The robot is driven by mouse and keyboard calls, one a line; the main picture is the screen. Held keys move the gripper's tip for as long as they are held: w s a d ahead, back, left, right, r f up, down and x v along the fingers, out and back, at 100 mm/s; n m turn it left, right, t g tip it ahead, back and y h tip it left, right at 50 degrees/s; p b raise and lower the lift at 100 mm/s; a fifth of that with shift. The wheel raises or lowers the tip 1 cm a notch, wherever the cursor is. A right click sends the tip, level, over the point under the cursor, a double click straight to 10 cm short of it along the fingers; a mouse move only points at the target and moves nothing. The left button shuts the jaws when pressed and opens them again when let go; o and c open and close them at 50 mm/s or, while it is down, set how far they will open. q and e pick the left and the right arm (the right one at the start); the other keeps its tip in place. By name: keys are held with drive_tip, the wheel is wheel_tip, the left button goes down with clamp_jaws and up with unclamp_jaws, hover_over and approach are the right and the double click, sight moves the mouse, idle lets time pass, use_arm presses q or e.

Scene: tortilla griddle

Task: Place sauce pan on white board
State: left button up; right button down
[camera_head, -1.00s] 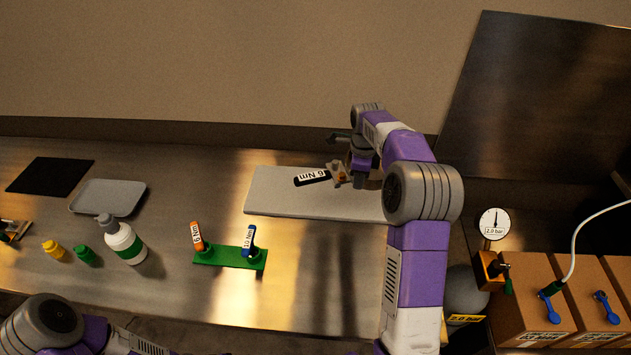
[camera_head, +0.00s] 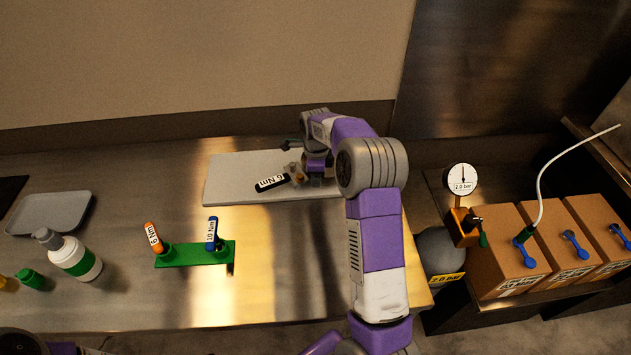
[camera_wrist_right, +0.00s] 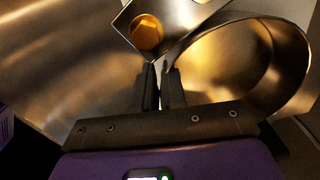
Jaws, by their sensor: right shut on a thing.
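The white board (camera_head: 228,188) lies flat near the back of the steel table. My right gripper (camera_head: 303,172) is at the right part of the board, partly hidden by my forearm. In the right wrist view the gripper (camera_wrist_right: 163,88) is shut on a shiny metal item (camera_wrist_right: 265,35) with a curved band and an angular part around an orange hexagonal piece (camera_wrist_right: 146,32). I cannot tell for sure that this item is the sauce pan, or whether it touches the board. A black piece labelled 6 Nm (camera_head: 272,183) shows over the board beside the gripper. My left gripper is not in view.
A green holder (camera_head: 190,256) carries an orange and a blue labelled handle. A white bottle (camera_head: 75,258), a green cap (camera_head: 30,279) and a grey tray (camera_head: 48,212) are at left. Brown boxes (camera_head: 505,262) and a gauge (camera_head: 462,181) stand at right. The table's front middle is clear.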

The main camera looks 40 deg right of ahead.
drive_tip(key=shift+w+f, duration=0.1)
drive_tip(key=shift+f, duration=0.6)
drive_tip(key=c, duration=1.2)
unclamp_jaws()
wheel_tip(320, 180, up, 12)
drive_tip(key=p, duration=0.2)
